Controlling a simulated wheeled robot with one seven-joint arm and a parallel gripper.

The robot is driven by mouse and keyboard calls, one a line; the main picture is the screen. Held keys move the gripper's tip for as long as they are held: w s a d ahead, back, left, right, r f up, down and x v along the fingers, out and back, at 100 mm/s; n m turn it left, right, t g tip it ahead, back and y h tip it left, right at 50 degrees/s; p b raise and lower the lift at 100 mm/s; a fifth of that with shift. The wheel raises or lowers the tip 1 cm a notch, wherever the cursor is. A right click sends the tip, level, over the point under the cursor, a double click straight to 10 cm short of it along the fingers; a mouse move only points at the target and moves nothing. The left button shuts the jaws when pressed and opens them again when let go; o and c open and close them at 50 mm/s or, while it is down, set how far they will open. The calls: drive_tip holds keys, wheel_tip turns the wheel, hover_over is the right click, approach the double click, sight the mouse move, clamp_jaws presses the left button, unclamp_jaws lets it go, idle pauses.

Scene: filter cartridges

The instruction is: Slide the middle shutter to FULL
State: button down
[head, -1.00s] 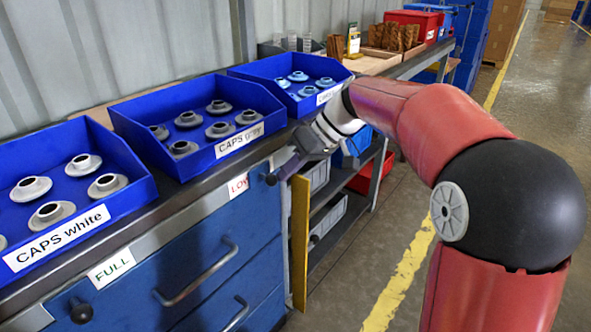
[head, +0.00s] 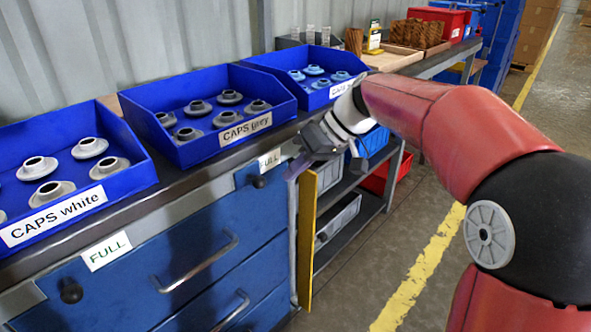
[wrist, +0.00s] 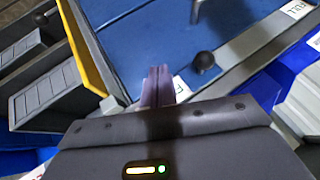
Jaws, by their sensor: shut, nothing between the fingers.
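A shutter's black knob (head: 260,181) sits on the bench front below the CAPS grey bin, at the left of a label (head: 270,158) whose visible letters read "ULL". The knob also shows in the wrist view (wrist: 203,62), with a label (wrist: 180,85) showing "F" partly behind my fingers. I take this as the middle shutter; a third one is not in view. My gripper (head: 291,172) is shut and empty, just right of the knob and apart from it. In the wrist view, its closed fingers (wrist: 158,72) also stand clear of the knob.
Another knob (head: 70,290) sits at the left near a FULL label (head: 106,250). The CAPS white bin (head: 150,172), CAPS grey bin (head: 190,158) and a third blue bin (head: 290,92) stand above. A yellow panel (head: 307,240) and open shelves lie below my gripper.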

drive_tip(key=v, duration=1)
drive_tip(key=shift+p, duration=0.4)
drive_tip(key=s+d+f+m+t+h, duration=0.3)
drive_tip(key=s+d+f, duration=0.3)
drive_tip(key=s, duration=0.5)
drive_tip(key=s+d+f+m+t+h, duration=0.2)
drive_tip(key=s+d+f+m+h, duration=0.3)
drive_tip(key=s, duration=0.6)
drive_tip(key=shift+s+d+f+m+t, duration=0.35)
drive_tip(key=shift+d+f+m, duration=0.45)
drive_tip(key=shift+d+f, duration=0.6)
drive_tip(key=shift+w+a+f, duration=0.1)
drive_tip(key=shift+a+f, duration=0.05)
drive_tip(key=shift+a, duration=0.1)
